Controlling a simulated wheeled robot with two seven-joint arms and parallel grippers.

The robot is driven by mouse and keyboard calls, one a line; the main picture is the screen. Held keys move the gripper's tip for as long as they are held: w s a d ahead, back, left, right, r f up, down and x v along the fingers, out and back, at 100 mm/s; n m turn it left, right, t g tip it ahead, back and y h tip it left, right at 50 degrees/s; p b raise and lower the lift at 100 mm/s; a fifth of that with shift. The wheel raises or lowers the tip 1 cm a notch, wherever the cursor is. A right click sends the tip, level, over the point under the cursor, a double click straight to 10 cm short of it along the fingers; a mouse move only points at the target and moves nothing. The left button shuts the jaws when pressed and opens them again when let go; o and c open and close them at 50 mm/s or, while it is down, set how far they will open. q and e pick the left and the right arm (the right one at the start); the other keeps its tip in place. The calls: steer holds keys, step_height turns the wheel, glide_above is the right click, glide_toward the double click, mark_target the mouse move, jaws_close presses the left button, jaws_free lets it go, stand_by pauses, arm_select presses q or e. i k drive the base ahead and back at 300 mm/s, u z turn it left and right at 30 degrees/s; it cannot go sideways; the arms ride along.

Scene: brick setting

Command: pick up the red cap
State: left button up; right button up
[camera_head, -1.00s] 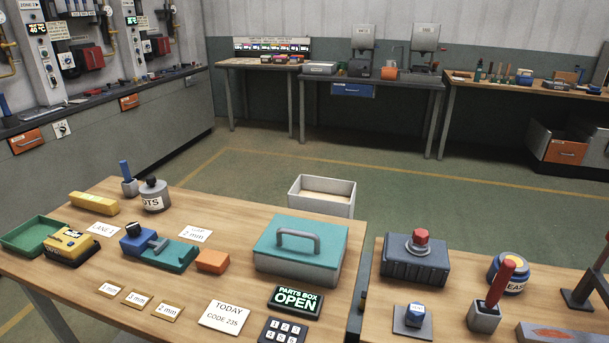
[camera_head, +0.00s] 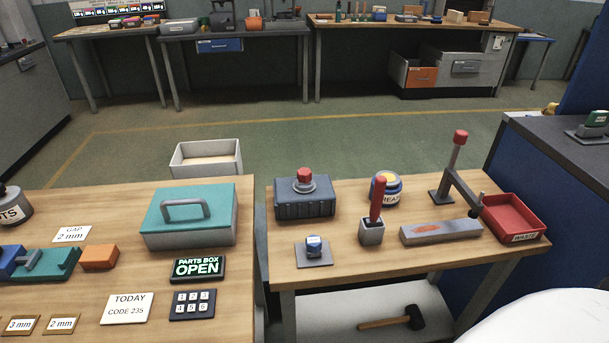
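A red cap (camera_head: 304,175) sits on a round grey collar on top of a dark ribbed box (camera_head: 305,205), at the back left of the right-hand wooden table. Another red piece (camera_head: 460,137) tops the post of a dark stand further right on the same table. Neither of my grippers is in view.
A teal-lidded box (camera_head: 190,214) stands on the left table, across a narrow gap.

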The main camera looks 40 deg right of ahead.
mark_target(303, 174)
steer(key=u, duration=0.85)
steer(key=k, duration=0.9)
steer(key=z, duration=0.7)
steer(key=i, duration=0.5)
steer(key=z, duration=0.05)
